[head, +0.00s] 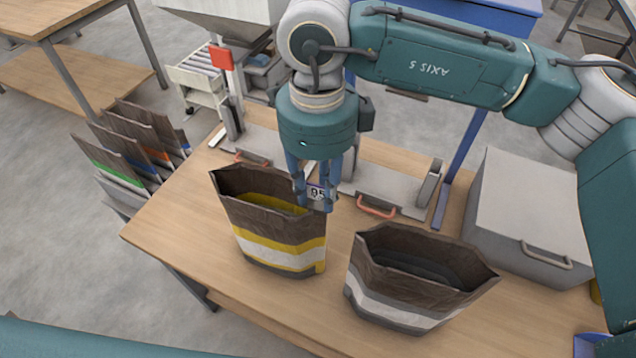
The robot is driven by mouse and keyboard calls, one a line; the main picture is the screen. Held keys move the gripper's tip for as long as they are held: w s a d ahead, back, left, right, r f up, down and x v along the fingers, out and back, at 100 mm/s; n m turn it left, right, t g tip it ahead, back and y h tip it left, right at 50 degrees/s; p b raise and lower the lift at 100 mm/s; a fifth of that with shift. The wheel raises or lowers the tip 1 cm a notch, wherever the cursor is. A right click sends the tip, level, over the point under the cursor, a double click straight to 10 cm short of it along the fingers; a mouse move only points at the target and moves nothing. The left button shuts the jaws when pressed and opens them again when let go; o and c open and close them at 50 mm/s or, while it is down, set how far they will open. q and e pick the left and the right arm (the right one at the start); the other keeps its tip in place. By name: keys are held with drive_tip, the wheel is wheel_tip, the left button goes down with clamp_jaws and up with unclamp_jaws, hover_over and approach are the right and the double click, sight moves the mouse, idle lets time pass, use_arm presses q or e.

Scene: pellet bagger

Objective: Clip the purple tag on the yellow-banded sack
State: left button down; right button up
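The yellow-banded sack (272,238) stands upright and open on the wooden table, brown above with yellow and pale bands below. My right gripper (316,206) points down at the sack's right rim. Its blue fingers are closed around a small white and purple tag (318,191) with dark characters on it. The tag is at the sack's back right top corner; whether it touches the rim I cannot tell. My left gripper is out of view.
A second open brown sack (400,312) with white and grey bands stands to the right. A grey box with a handle (530,215) is at the right. Devices with red handles (377,206) stand behind. The table's front left (185,225) is clear.

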drive_tip(key=shift+w+r, duration=0.1)
drive_tip(key=shift+w, duration=0.1)
wheel_tip(320, 180, up, 12)
idle(0.5)
idle(0.4)
